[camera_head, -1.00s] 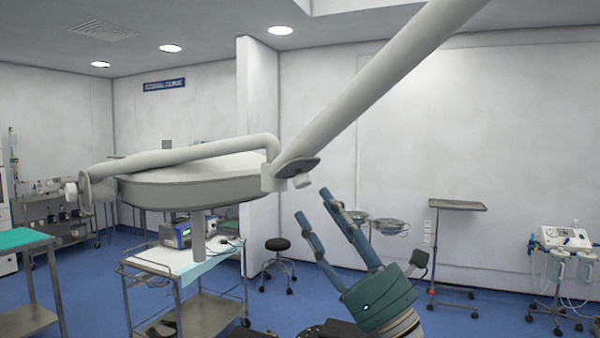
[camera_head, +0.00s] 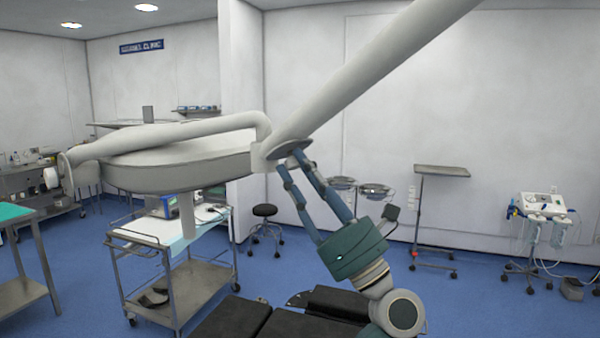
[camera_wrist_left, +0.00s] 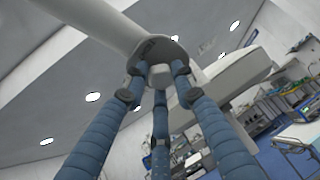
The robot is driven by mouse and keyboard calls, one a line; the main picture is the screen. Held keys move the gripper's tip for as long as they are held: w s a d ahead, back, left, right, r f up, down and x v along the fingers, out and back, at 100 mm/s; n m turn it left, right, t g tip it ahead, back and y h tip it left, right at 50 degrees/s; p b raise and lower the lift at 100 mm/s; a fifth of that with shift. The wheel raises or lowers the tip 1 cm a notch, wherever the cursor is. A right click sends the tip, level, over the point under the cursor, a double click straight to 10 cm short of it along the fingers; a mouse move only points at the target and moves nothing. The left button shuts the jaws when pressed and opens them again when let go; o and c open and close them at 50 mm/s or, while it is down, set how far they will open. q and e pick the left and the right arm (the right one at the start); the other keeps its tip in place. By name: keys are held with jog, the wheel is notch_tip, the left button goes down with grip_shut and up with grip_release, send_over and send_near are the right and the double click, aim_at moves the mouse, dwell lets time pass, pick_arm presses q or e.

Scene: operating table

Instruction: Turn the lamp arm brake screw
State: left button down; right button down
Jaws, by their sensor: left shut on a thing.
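The surgical lamp (camera_head: 180,165) hangs from a thick pale arm (camera_head: 375,70) that slants down from the upper right. At their joint is a flat grey plate (camera_head: 290,152). The brake screw, a short pale knob (camera_wrist_left: 160,75), sits under this plate in the left wrist view. My left gripper (camera_head: 288,163) reaches up from below, and its blue fingers are closed around the screw. In the left wrist view the three fingertips (camera_wrist_left: 158,78) surround the knob just under the plate. In the head view the fingers mostly hide the screw. My right gripper is out of view.
A steel trolley (camera_head: 190,290) with devices stands below the lamp. A black padded table (camera_head: 235,318) is at the bottom. A stool (camera_head: 265,211), a stand with a tray (camera_head: 441,170) and a medical cart (camera_head: 541,205) stand farther back. Blue floor is open at right.

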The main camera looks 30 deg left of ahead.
pick_arm(q)
jog(key=shift+f+g+b, duration=0.2)
jog(key=shift+g+b, duration=0.2)
jog(key=shift+b, duration=0.1)
jog(key=shift+m+g+b, duration=0.3)
jog(key=shift+m+g, duration=0.1)
jog(key=shift+g, duration=0.1)
jog(key=shift+w+r, duration=0.1)
jog(key=shift+r, duration=0.15)
jog(key=c, duration=1.4)
grip_release()
jog(key=shift+a, duration=0.1)
jog(key=shift+c, duration=0.2)
jog(key=v, duration=0.7)
jog(key=shift+f, duration=0.35)
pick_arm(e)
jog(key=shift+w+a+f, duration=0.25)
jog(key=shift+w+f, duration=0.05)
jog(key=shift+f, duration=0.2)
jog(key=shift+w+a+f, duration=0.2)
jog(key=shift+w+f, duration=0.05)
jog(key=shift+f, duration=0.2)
